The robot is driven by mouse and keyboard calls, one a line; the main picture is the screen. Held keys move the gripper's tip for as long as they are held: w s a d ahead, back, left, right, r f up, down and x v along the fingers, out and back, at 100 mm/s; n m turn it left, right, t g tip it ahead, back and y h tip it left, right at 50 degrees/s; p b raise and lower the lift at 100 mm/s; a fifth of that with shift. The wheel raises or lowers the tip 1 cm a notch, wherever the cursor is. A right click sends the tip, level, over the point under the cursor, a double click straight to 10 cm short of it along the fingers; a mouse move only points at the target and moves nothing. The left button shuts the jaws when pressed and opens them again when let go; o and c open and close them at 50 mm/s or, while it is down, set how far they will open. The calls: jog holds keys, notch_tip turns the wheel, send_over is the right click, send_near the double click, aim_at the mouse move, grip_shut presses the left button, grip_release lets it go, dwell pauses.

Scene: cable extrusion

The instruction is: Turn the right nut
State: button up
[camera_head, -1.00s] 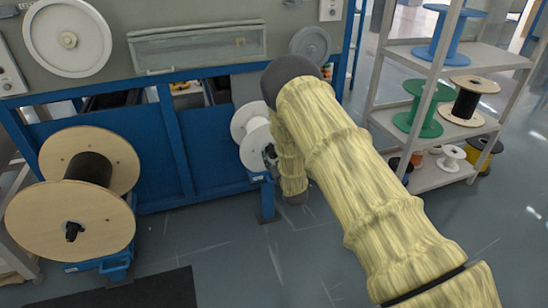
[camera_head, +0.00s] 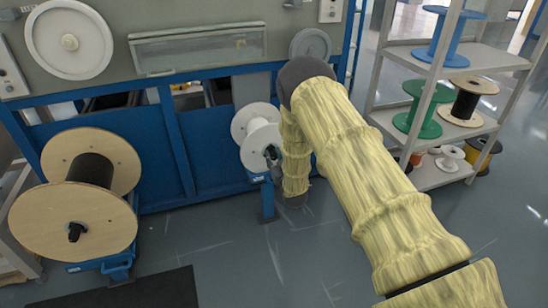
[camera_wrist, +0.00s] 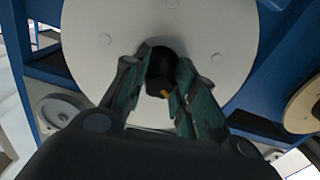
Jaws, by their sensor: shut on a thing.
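The right nut (camera_wrist: 158,62) is a dark knob with a small yellow mark, at the centre of the white spool (camera_wrist: 95,60) in the wrist view. My gripper (camera_wrist: 162,78) has its two greenish fingers on either side of the nut, closed on it. In the head view the white spool (camera_head: 262,143) sits on a blue stand below the machine panel. My yellow-sleeved arm reaches to its right side, and a small dark shape at the spool's centre is too small there to tell nut from fingertips.
A large wooden spool (camera_head: 70,225) with a black core stands at the left. A shelf (camera_head: 500,58) with coloured spools stands at the right. A dark mat (camera_head: 140,290) lies on the floor in front. The blue machine frame (camera_head: 220,180) is close behind the white spool.

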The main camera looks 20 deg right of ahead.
jog(key=o, duration=1)
jog(key=s, duration=1.2)
jog(key=shift+d, duration=0.2)
